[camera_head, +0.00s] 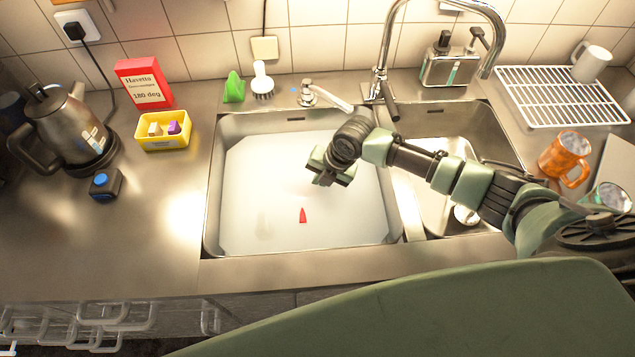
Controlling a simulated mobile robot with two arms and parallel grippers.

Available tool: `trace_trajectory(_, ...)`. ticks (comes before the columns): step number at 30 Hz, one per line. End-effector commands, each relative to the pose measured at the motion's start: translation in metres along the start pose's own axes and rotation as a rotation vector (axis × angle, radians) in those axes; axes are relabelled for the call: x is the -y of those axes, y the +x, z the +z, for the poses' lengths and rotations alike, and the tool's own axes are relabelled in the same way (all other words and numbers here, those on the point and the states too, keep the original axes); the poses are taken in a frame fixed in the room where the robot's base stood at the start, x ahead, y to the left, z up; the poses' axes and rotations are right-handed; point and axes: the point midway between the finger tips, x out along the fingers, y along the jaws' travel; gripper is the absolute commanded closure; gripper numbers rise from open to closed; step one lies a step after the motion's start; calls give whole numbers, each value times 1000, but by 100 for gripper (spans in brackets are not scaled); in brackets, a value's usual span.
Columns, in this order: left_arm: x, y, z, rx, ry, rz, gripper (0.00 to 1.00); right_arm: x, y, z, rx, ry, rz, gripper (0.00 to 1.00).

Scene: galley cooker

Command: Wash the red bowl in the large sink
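The large sink (212,190) is the left basin and is filled with cloudy white water (265,180). A small red pointed piece (303,215) shows at the water surface, near the front middle of the basin. It may be part of the red bowl; no whole red bowl is visible. My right gripper (322,170) hangs over the large sink, above and to the right of the red piece and apart from it. Its fingers are seen from above, so I cannot tell whether they are open. My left gripper is not in view.
A tap (381,70) stands between the basins. The smaller right basin (478,120) holds dishes, partly behind my arm. A white brush (262,82) and green object (233,88) stand behind the sink. An orange mug (566,156) and white rack (560,98) are right, a kettle (65,125) left.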

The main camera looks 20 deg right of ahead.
Motion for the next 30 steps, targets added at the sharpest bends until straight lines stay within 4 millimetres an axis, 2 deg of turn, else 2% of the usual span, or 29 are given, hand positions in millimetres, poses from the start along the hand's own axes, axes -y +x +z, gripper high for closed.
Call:
trace_trajectory(7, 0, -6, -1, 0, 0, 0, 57, -3, -7, 0, 1, 0, 1, 100)
trace_trajectory(30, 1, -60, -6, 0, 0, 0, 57, -24, -66, 0, 1, 0, 0, 100)
